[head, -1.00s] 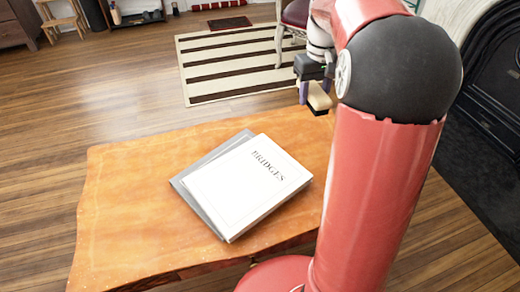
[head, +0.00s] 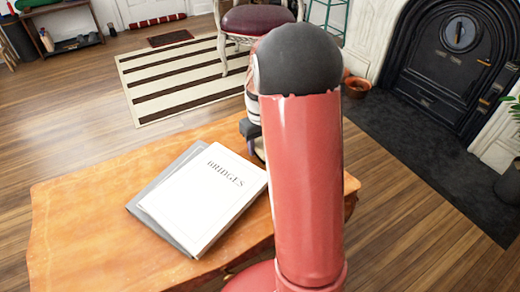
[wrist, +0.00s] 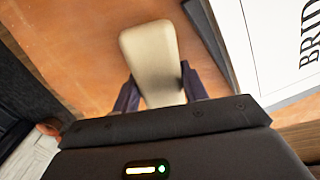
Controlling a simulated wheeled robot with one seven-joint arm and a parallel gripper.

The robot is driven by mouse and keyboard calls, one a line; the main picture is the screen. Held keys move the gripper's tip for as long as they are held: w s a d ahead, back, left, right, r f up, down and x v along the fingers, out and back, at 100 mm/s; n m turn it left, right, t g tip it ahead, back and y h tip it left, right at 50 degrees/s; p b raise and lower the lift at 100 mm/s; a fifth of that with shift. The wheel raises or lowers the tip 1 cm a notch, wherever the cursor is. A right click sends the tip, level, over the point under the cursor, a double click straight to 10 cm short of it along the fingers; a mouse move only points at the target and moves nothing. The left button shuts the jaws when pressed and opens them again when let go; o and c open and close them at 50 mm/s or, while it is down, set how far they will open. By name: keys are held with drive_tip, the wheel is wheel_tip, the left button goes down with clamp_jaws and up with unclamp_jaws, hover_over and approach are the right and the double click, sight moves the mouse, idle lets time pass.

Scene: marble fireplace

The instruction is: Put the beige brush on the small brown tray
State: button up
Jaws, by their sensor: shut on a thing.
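The beige brush (wrist: 150,50) shows in the wrist view with its broad pale face towards the camera. My gripper (wrist: 160,88) is shut on it, one dark finger on each side. In the head view my gripper (head: 252,138) is near the far right part of the wooden table, just beyond the book, and mostly hidden behind my arm. I cannot make out the brush clearly there. I do not see the small brown tray in either view; my arm covers part of the table's right side.
A white book marked BRIDGES (head: 208,200) lies on a grey one (head: 150,208) on the wooden table (head: 80,215). The table's left side is clear. A striped rug (head: 170,80), a chair (head: 255,20), a terracotta pot (head: 357,86) and a black fireplace (head: 440,75) stand beyond.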

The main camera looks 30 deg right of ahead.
drive_tip(key=shift+f, duration=1.05)
drive_tip(key=shift+f, duration=0.15)
drive_tip(key=o, duration=1)
